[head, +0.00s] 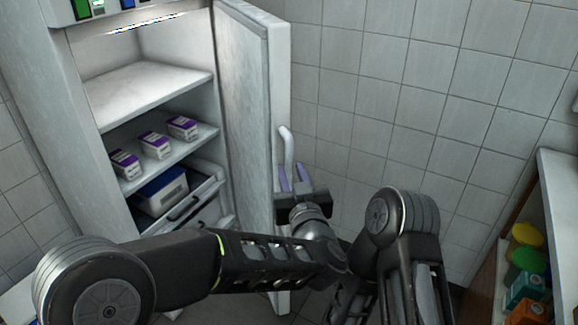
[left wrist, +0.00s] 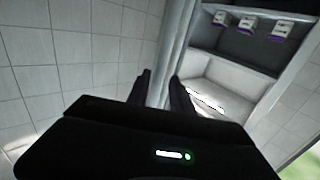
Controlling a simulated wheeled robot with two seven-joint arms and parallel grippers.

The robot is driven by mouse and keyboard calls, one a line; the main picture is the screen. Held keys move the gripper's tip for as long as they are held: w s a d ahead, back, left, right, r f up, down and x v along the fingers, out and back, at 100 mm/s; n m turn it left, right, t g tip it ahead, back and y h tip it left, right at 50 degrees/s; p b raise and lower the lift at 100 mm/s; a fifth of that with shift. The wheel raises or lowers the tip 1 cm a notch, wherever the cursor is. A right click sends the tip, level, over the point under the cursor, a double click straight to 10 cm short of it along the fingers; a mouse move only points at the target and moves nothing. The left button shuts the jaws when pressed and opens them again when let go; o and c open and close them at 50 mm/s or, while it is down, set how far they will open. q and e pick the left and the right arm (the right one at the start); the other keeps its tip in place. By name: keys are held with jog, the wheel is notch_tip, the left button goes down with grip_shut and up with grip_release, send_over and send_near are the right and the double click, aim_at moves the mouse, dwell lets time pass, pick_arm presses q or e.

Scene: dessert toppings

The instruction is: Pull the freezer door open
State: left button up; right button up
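The freezer door (head: 245,130) stands wide open, swung out to the right of the white freezer (head: 75,75). Its pale curved handle (head: 288,148) is on the outer side near the free edge. My left gripper (head: 292,178) is at the lower end of the handle, its two fingers apart and pointing up. In the left wrist view, the gripper (left wrist: 160,88) has its fingers spread, with the door's edge beyond and between them. I cannot tell whether a finger touches the handle. My right arm is folded at the lower middle; its gripper does not show.
Inside are an empty upper shelf (head: 150,90), a shelf with three purple-and-white boxes (head: 155,146), and a blue-lidded container (head: 162,190) below. A counter with colourful items (head: 526,262) stands at the right. The tiled wall is close behind the door.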

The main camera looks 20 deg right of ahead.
pick_arm(q)
jog(key=shift+s+a, duration=0.2)
jog(key=shift+s, duration=1.7)
jog(key=shift+c, duration=0.2)
